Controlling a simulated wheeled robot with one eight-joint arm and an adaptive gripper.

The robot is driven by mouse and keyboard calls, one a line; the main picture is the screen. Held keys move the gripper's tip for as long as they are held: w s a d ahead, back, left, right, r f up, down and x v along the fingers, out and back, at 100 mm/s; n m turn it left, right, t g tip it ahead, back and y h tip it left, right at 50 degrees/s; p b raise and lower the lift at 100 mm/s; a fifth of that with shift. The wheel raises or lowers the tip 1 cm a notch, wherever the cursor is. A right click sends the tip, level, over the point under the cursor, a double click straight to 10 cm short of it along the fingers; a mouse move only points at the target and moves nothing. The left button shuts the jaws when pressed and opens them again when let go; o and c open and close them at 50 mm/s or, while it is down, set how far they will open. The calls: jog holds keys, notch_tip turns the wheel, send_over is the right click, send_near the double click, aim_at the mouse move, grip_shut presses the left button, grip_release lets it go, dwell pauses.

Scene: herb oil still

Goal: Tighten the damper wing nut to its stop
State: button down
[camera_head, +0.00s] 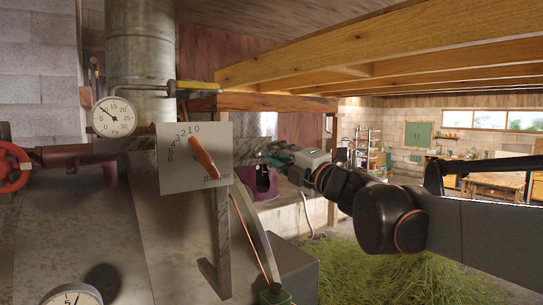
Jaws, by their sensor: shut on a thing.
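The white damper plate (177,178) bears a number scale and the word "damper". An orange damper handle (203,155) lies slanted across it, its upper end towards the low numbers. How far the nut is turned cannot be seen.
A round gauge (113,117) is left of the plate on the metal flue (141,60). A red valve wheel (12,167) is at far left. A wooden beam (380,45) runs overhead. A magenta thing (265,182) is just below my gripper. Green herbs (400,270) lie lower right.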

jog(key=shift+f+m+h, duration=0.1)
jog(key=shift+m+h, duration=0.2)
jog(key=shift+m, duration=1.1)
jog(key=shift+t, duration=0.3)
jog(key=c, duration=1.5)
grip_release()
jog(key=shift+a+f, duration=0.1)
jog(key=shift+a, duration=0.05)
jog(key=shift+c, duration=0.2)
jog(key=v, duration=1.2)
